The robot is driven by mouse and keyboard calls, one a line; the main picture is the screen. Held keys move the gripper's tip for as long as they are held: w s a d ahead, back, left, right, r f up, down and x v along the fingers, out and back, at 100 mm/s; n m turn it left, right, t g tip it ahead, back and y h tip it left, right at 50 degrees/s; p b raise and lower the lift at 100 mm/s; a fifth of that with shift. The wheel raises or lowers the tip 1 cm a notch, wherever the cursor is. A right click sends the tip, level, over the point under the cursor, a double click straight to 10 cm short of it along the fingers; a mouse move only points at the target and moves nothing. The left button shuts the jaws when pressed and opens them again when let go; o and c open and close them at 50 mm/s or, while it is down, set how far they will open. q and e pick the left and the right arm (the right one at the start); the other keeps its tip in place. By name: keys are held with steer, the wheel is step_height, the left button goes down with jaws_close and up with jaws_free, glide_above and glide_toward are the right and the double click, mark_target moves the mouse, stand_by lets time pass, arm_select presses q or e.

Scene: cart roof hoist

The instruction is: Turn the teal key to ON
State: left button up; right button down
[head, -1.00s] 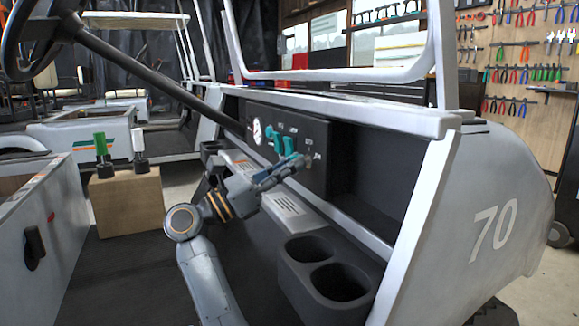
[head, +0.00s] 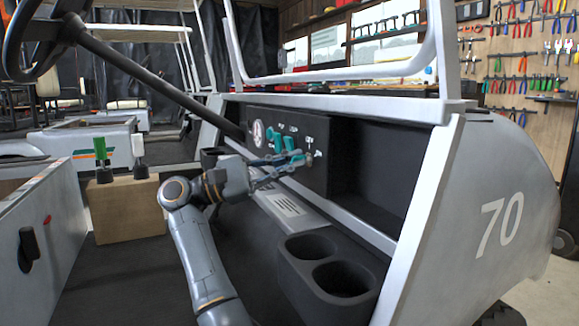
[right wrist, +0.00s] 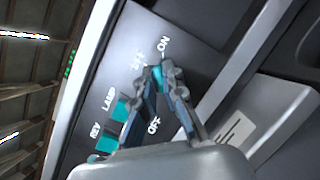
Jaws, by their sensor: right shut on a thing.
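My right gripper (head: 292,160) reaches to the black dash panel and is shut on the teal key (right wrist: 157,73). In the right wrist view, a little teal shows between its two fingertips, just below the ON label (right wrist: 163,46). The OFF label (right wrist: 153,126) shows between the fingers, nearer the palm. The fingers hide most of the key, so I cannot tell its exact angle. My left gripper is not in view.
Teal switches (head: 288,142) sit beside the key; the right wrist view shows LAMP (right wrist: 121,107) and REV (right wrist: 107,143) ones. A gauge (head: 258,134) is left of them. A cup holder (head: 332,275) stands below the dash. The steering column crosses above my arm.

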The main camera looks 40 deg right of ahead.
steer(key=shift+m+y, duration=0.7)
steer(key=shift+m, duration=1.1)
steer(key=shift+g, duration=0.3)
steer(key=c, duration=1.4)
jaws_free()
steer(key=shift+c, duration=0.2)
steer(key=v, duration=0.7)
steer(key=shift+w+a, duration=0.15)
steer(key=shift+a, duration=0.05)
